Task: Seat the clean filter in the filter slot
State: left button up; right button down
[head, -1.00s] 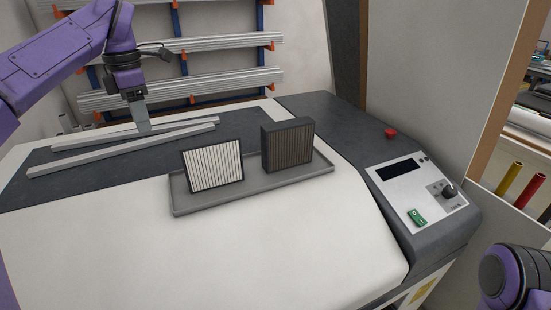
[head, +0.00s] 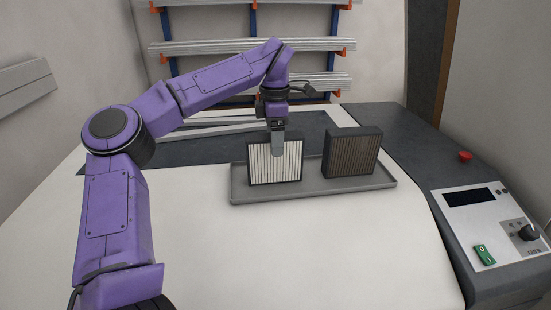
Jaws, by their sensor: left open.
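The clean filter (head: 262,165), with white pleats in a dark frame, stands upright in the left part of a grey tray (head: 315,193). A dirty filter (head: 352,155) with brown pleats stands in the tray's right part. My left gripper (head: 278,150) is open, pointing down at the clean filter's top edge. I cannot make out a filter slot. My right gripper is out of view.
The tray rests on a white and dark grey machine top. Light bars (head: 205,130) lie behind my left arm. A control panel (head: 490,225) with a green switch (head: 485,254) and a red button (head: 465,156) are at right. The white front surface is clear.

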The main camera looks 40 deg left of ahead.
pick_arm(q)
jog(key=shift+a+f, duration=0.1)
jog(key=shift+f, duration=0.75)
jog(key=c, duration=1)
jog(key=shift+c, duration=1)
jog(key=shift+r, duration=0.15)
